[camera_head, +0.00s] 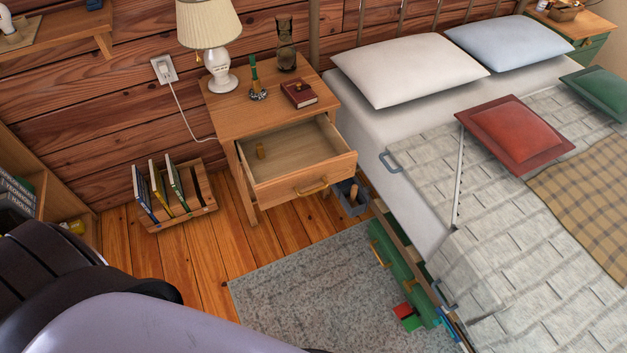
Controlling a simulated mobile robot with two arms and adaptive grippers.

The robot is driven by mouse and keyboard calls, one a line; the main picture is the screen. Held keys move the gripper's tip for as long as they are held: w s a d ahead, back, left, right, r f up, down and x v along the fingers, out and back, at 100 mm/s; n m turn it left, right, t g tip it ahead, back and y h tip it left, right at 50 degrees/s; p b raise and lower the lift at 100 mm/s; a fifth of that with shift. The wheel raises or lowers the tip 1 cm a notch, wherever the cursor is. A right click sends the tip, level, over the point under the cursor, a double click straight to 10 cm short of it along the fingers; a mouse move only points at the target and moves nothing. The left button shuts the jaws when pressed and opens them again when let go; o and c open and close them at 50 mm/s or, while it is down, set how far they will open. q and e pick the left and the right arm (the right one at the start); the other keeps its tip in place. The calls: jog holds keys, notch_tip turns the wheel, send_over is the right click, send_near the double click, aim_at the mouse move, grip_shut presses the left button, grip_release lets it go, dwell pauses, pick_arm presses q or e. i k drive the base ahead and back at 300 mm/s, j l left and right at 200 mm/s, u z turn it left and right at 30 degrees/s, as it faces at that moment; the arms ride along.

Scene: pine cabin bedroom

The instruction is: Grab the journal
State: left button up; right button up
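A small dark red book (299,94), which looks like the journal, lies flat on the right side of the wooden nightstand (232,118) top. A small brown object rests on its cover. Part of my arm fills the lower left corner in the head view, but neither gripper shows.
A lamp (221,78), a small green-handled item (256,82) and an hourglass-like glass (286,57) stand near the book. A book rack (205,190) and a dark bin (349,199) are on the floor. The bed (430,180) stands right; the grey rug (290,290) is mostly clear.

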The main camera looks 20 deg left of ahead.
aim_at(306, 97)
jog(key=i+j, duration=0.1)
jog(key=j, duration=0.35)
jog(key=i+j, duration=0.15)
jog(key=j, duration=0.35)
jog(key=i+j+z, duration=0.1)
jog(key=j, duration=0.35)
jog(key=i+j, duration=0.1)
jog(key=j, duration=0.4)
jog(key=i+j+z, duration=0.1)
jog(key=j, duration=0.35)
jog(key=i+j, duration=0.1)
jog(key=j, duration=0.4)
